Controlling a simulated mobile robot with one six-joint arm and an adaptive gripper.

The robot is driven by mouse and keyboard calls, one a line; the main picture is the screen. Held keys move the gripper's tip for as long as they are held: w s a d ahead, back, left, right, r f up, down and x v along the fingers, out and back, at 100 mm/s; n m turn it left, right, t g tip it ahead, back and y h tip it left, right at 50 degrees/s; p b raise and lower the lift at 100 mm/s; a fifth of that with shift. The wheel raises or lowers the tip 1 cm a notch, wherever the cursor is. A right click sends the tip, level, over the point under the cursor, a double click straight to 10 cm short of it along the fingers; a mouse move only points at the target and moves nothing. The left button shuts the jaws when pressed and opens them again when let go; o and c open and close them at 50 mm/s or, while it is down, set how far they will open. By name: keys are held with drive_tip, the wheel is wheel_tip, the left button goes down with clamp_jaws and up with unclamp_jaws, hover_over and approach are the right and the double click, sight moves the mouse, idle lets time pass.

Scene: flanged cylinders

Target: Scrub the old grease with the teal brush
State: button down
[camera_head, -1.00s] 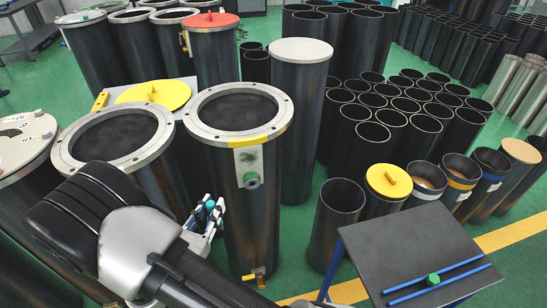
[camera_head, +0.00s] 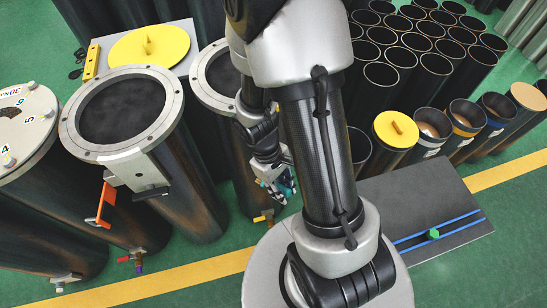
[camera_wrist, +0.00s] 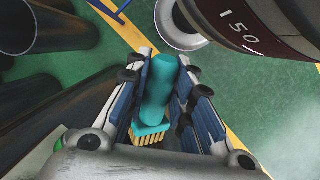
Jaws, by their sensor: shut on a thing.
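The teal brush (camera_wrist: 157,92) is between the fingers of my gripper (camera_wrist: 163,75) in the wrist view, with its pale yellow bristles (camera_wrist: 150,138) at the lower end. My gripper is shut on it. In the head view my gripper (camera_head: 274,182) hangs low beside the flanged cylinder (camera_head: 215,78) behind my arm, and only a little teal shows between its fingers. A second flanged cylinder (camera_head: 177,180) stands to the left, with an open dark top. I cannot make out the old grease in either view.
A yellow lid (camera_head: 150,48) lies on a grey surface at the back left. A dark table (camera_head: 395,205) with blue rails and a green knob is at the right. Green floor is open at the front.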

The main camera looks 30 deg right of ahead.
drive_tip(key=w+r+m+t, duration=0.1)
drive_tip(key=m, duration=0.1)
drive_tip(key=w+r+m+t+p, duration=0.1)
drive_tip(key=w+m, duration=0.1)
drive_tip(key=w+r+m+t+y+p, duration=0.1)
drive_tip(key=w+r+m, duration=0.1)
drive_tip(key=shift+d+r+m, duration=0.1)
drive_tip(key=shift+d+m, duration=0.1)
drive_tip(key=shift+m, duration=0.1)
drive_tip(key=w+d+p, duration=0.1)
drive_tip(key=w+d, duration=0.1)
drive_tip(key=w, duration=0.4)
drive_tip(key=shift+w+d+r, duration=0.1)
drive_tip(key=shift+w+d, duration=0.05)
drive_tip(key=shift+w, duration=0.8)
idle(0.6)
drive_tip(key=shift+f, duration=1.1)
drive_tip(key=shift+f, duration=1.05)
drive_tip(key=shift+w, duration=0.1)
